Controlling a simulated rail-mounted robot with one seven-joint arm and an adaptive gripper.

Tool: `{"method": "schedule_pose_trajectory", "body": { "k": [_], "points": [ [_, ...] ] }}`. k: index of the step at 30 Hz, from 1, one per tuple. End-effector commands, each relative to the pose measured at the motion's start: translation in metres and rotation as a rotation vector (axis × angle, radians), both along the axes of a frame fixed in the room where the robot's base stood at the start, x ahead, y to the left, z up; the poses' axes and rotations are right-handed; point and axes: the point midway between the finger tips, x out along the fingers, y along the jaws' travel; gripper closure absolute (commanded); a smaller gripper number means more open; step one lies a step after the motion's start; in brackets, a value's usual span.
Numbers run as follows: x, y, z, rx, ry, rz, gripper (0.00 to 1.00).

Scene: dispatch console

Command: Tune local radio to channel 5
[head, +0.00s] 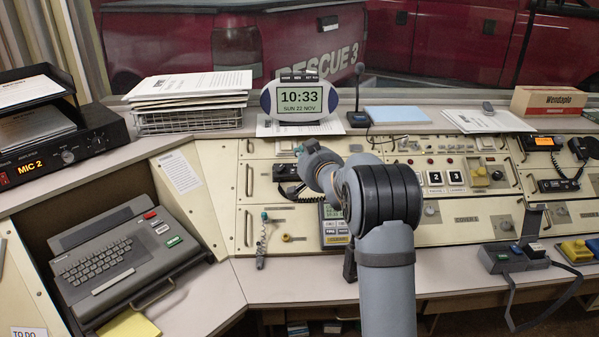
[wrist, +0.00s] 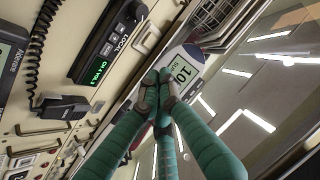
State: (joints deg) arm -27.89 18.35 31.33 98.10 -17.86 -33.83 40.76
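The local radio (wrist: 108,42) is a black panel unit in the wrist view, marked LOCAL. Its green display (wrist: 98,68) seems to read CH 1 with a VOL figure too small to trust. A dark round knob (wrist: 137,11) sits at its upper end. Its handset (wrist: 62,107) hangs on a coiled cord beside it. My gripper (wrist: 159,86) has its teal fingers drawn together, tips meeting, with nothing seen between them. The tips appear to the right of the radio, apart from the knob. In the head view, my arm hides most of the radio and the fingers are not clear.
An oval clock (head: 300,99) stands on the ledge behind the panel, next to a paper-filled wire tray (head: 190,122). A desk microphone (head: 358,118) stands right of the clock. Another radio with an orange display (head: 543,142) is at the far right. The left desk holds a keyboard unit (head: 100,272).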

Motion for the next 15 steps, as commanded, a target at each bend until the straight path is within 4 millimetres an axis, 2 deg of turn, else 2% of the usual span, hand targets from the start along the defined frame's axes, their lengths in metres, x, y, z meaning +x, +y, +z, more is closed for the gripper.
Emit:
{"method": "schedule_pose_trajectory", "body": {
  "k": [8, 15],
  "points": [
    [0.003, 0.001, -0.005, 0.001, 0.0, 0.001, 1.0],
    [0.017, 0.002, -0.029, 0.002, 0.003, 0.0, 1.0]
  ]
}}
